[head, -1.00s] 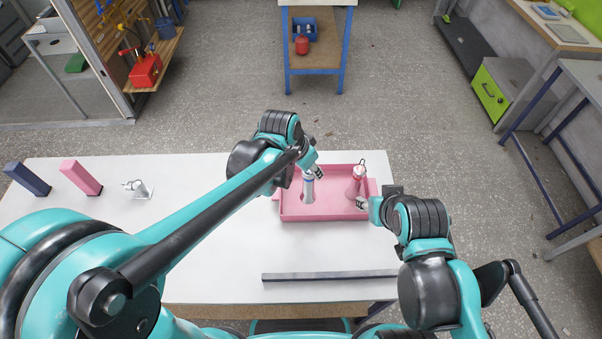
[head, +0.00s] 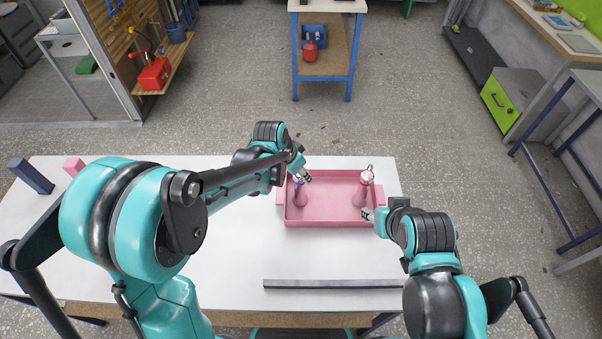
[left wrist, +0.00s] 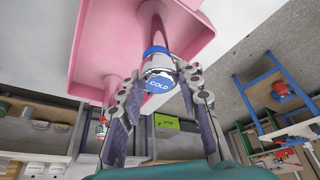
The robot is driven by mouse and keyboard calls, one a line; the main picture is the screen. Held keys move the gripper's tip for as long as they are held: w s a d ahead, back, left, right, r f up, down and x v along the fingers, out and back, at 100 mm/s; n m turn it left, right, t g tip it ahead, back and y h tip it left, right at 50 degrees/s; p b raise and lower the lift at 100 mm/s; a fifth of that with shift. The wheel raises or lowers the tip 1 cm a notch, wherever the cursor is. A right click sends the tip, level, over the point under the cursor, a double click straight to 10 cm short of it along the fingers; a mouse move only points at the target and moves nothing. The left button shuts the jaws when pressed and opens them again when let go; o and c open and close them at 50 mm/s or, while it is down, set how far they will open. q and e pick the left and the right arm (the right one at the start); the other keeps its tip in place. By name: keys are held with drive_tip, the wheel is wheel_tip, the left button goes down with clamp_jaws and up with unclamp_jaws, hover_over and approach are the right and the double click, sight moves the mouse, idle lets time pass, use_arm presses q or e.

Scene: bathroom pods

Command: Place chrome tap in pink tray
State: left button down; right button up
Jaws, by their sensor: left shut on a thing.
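The pink tray (head: 330,223) lies on the white table, right of the middle. A tall tap (head: 300,196) with a blue cap is in its left part, its shiny body tinted pink. In the left wrist view this tap's chrome top and blue COLD cap (left wrist: 158,83) sit between the fingers. My left gripper (head: 305,178) is shut on its top. Its lower end appears at the tray floor; I cannot tell if it touches. A second tap (head: 364,190), red-marked in the wrist view (left wrist: 101,129), stands in the tray's right part. My right gripper (head: 367,214) is at the tray's front right corner; its jaws are unclear.
A grey bar (head: 333,284) lies along the table's front. A dark blue block (head: 31,176) and a pink block (head: 74,166) stand at the left, the pink one partly hidden by my left arm. Bare table lies between bar and tray.

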use_arm(q)
drive_tip(key=c, duration=1.1)
unclamp_jaws()
drive_tip(key=shift+f, duration=0.15)
drive_tip(key=shift+o, duration=0.2)
drive_tip(key=shift+r, duration=0.2)
drive_tip(key=p+v, duration=0.3)
drive_tip(key=v, duration=0.9)
drive_tip(key=s+a+r+n+t+y, duration=0.1)
drive_tip(key=s+a+n+t, duration=0.1)
drive_tip(key=s+a+n, duration=0.2)
drive_tip(key=s+a+r+n+t+y, duration=0.1)
drive_tip(key=s+a+n, duration=0.4)
drive_tip(key=s+a, duration=0.5)
drive_tip(key=shift+s+r+t+y, duration=0.25)
drive_tip(key=shift+s+t+y, duration=0.3)
drive_tip(key=shift+s, duration=0.5)
